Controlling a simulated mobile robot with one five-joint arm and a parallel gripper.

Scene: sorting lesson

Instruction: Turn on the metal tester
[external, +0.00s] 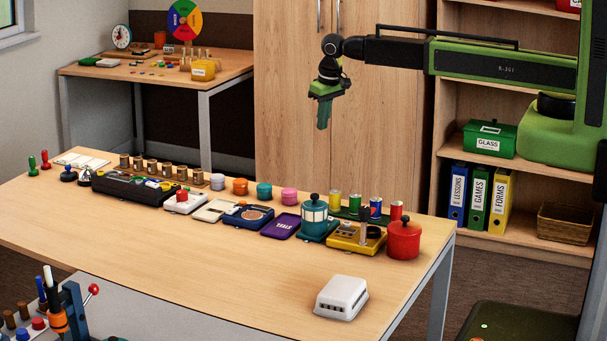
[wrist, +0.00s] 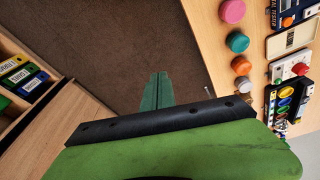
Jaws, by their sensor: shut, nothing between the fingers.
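The metal tester (external: 235,218) is a dark blue box with a round brownish plate on top, in the middle of the row on the table. In the wrist view the metal tester (wrist: 292,14) is cut off at the upper right edge; part of its lettering and an orange part show. Whether it is on, I cannot tell. My gripper (external: 323,126) hangs high in front of the wooden cupboard, fingers down, well above and apart from the tester. In the wrist view my gripper (wrist: 160,75) has its green fingers together, empty, over the brown floor.
Beside the tester stand a cream tray (external: 209,213) and a purple tray (external: 280,228). Coloured pots (external: 264,190) stand behind it. A teal lantern (external: 314,229) and a red pot (external: 403,243) are further right. The table's front is clear except for a white box (external: 341,297).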

